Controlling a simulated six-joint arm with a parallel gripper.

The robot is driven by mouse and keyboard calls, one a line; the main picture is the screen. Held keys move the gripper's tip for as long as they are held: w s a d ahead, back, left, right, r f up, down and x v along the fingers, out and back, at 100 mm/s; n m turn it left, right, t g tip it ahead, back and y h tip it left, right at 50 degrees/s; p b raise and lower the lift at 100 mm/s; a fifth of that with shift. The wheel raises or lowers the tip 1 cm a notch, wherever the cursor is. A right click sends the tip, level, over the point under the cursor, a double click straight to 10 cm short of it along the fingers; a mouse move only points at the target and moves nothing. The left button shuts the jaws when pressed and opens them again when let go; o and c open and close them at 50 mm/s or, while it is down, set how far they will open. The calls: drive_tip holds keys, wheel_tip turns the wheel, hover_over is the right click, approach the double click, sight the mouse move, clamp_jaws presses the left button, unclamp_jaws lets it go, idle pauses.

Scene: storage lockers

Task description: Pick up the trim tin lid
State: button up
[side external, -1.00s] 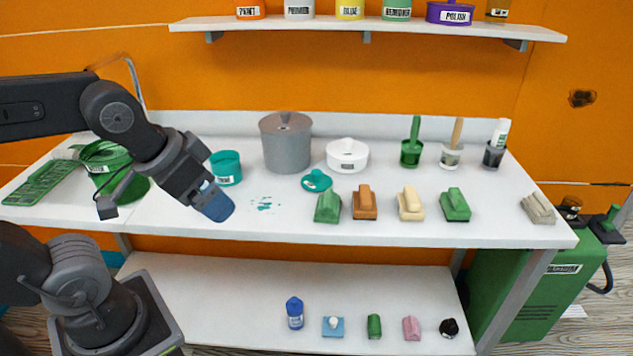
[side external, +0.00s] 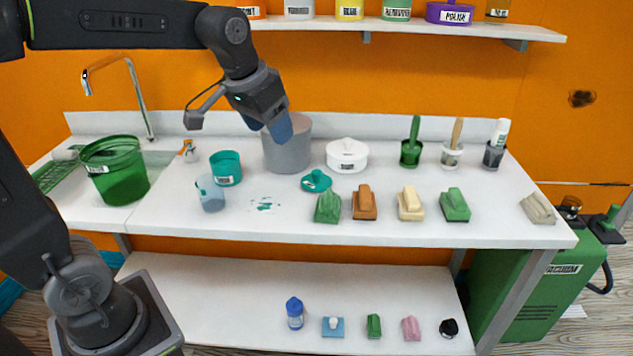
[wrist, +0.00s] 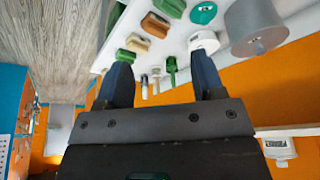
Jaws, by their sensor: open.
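The trim tin lid, a teal lid with a knob (side external: 316,182), lies on the counter. It also shows in the wrist view (wrist: 203,12), at the top edge. An open teal tin (side external: 226,172) stands to its left. My gripper (side external: 270,128) is raised above the counter, up and left of the lid and overlapping the large grey pot (side external: 292,155) in the side view. In the wrist view my gripper (wrist: 162,78) has its blue fingers spread with nothing between them.
A translucent blue cup (side external: 210,194) and teal spill (side external: 263,204) are left of the lid. A white lidded dish (side external: 347,157) is close on its right. A green block (side external: 327,208) and several others line the front. A shelf (side external: 420,30) of tins hangs above.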

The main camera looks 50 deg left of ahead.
drive_tip(key=w+a+f+g, duration=0.1)
drive_tip(key=w+a, duration=0.2)
drive_tip(key=w, duration=0.3)
drive_tip(key=w+a+f, duration=0.2)
drive_tip(key=w, duration=0.3)
drive_tip(key=n+g, duration=0.1)
drive_tip(key=g, duration=0.1)
approach(317, 172)
drive_tip(key=f, duration=0.4)
drive_tip(key=shift+w+a+f, duration=0.1)
drive_tip(key=shift+a+f, duration=0.15)
drive_tip(key=shift+f, duration=0.05)
drive_tip(key=shift+w+f, duration=0.25)
drive_tip(key=shift+f, duration=1.25)
drive_tip(key=shift+w+f, duration=0.2)
drive_tip(key=shift+f, duration=1.25)
drive_tip(key=c, duration=1)
